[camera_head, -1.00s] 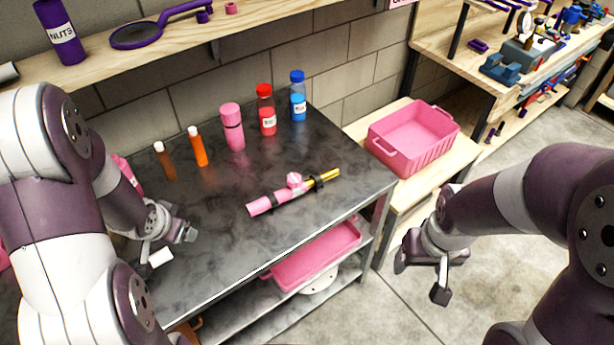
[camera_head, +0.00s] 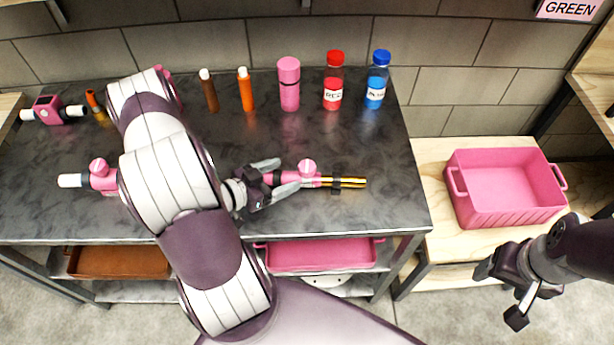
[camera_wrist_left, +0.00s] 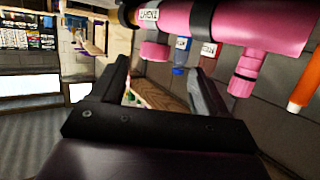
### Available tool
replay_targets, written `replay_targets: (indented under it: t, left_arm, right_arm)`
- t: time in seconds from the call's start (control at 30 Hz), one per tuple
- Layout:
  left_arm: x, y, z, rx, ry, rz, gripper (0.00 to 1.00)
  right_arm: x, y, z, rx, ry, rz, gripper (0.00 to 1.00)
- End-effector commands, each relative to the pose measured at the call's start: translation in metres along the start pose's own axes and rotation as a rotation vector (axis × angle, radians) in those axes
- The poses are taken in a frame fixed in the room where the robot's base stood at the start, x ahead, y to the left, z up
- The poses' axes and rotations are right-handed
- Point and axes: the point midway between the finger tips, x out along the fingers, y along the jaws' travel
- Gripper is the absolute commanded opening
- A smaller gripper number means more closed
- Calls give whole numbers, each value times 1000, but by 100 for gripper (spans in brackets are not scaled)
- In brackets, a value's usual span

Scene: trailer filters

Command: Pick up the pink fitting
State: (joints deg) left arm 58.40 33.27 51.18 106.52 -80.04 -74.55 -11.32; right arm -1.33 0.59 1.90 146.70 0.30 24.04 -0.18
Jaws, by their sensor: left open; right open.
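A pink fitting (camera_head: 308,167) with a round cap and gold rods at its right end lies on the dark metal table (camera_head: 390,215). A second pink fitting (camera_head: 103,180) with a white end lies further left, partly behind my left arm. My right gripper (camera_head: 499,292) is open and empty at the lower right, away from the table.
A pink bottle (camera_head: 289,85), a red-capped bottle (camera_head: 334,82), a blue-capped bottle (camera_head: 377,80) and orange (camera_head: 245,90) and brown (camera_head: 209,92) tubes stand at the back. A pink bin (camera_head: 505,190) sits on the wooden bench at right. A pink tray (camera_head: 320,255) is on the lower shelf.

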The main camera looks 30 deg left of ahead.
Motion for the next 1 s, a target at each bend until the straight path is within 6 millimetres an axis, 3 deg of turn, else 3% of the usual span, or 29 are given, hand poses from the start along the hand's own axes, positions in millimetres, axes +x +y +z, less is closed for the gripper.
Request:
replay_targets:
  t: [0.43, 0.7, 0.77, 0.9, 1.0]
  left_arm:
    - [70, 8, -2, 1, -2, 4, 75]
    - [77, 7, -1, -1, -2, -1, 75]
    - [77, 7, -1, -1, -2, -1, 59]
    - [77, 7, -1, -1, -2, -1, 13]
    - [77, 7, -1, 0, -2, -1, 11]
  right_arm:
    - [-13, 0, -2, 0, 0, 0, 72]
    - [-13, 0, -2, 0, 0, 0, 72]
    - [-13, 0, -2, 0, 0, 0, 72]
    - [-13, 0, -2, 0, 0, 0, 72]
    - [-13, 0, -2, 0, 0, 0, 72]
